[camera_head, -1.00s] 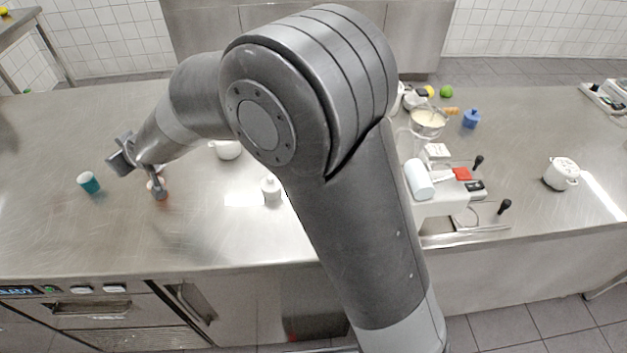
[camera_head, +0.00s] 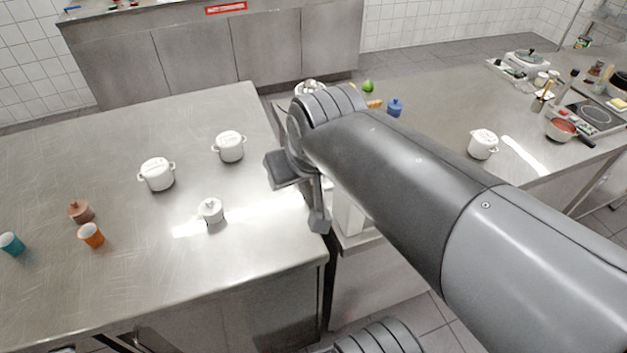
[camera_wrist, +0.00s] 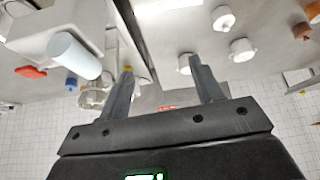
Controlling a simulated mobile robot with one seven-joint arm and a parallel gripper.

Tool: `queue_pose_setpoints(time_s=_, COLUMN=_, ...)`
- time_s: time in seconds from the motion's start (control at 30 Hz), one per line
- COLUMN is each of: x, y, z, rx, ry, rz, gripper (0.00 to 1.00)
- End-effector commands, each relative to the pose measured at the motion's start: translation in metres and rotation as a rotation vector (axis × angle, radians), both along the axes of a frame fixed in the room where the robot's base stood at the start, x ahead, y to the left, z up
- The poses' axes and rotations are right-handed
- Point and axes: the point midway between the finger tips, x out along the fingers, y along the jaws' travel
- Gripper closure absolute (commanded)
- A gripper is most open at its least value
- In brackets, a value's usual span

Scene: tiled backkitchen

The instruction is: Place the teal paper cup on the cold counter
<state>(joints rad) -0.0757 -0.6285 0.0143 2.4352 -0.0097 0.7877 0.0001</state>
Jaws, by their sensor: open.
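The teal paper cup (camera_head: 11,244) stands upright on the left steel counter (camera_head: 120,285), at the left edge of the head view. My gripper (camera_head: 298,195) is open and empty, over the right end of that counter and far to the right of the cup. In the wrist view, my gripper (camera_wrist: 162,68) has its two fingers spread with nothing between them; the teal cup does not show there. I cannot tell which of the steel counters is the cold counter.
An orange cup (camera_head: 92,235) and a brown lidded pot (camera_head: 80,211) stand near the teal cup. White lidded pots (camera_head: 157,174), (camera_head: 229,146), (camera_head: 211,211) stand on the same counter. Another steel counter (camera_head: 440,105) lies to the right. A steel cabinet (camera_head: 215,55) stands behind.

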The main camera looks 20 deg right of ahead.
Motion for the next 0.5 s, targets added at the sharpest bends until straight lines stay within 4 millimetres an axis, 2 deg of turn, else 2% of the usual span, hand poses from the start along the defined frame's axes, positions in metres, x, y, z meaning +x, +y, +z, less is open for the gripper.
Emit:
queue_pose_setpoints(time_s=0.03, x=-0.015, y=-0.010, z=-0.002, rx=0.004, ry=0.011, rz=-0.031, gripper=0.40)
queue_pose_setpoints(time_s=0.1, x=-0.030, y=-0.017, z=-0.006, rx=0.009, ry=0.031, rz=-0.058, gripper=0.40)
queue_pose_setpoints(time_s=0.2, x=-0.044, y=-0.023, z=-0.010, rx=0.013, ry=0.048, rz=-0.081, gripper=0.40)
queue_pose_setpoints(time_s=0.5, x=-0.049, y=-0.025, z=-0.012, rx=0.016, ry=0.058, rz=-0.091, gripper=0.40)
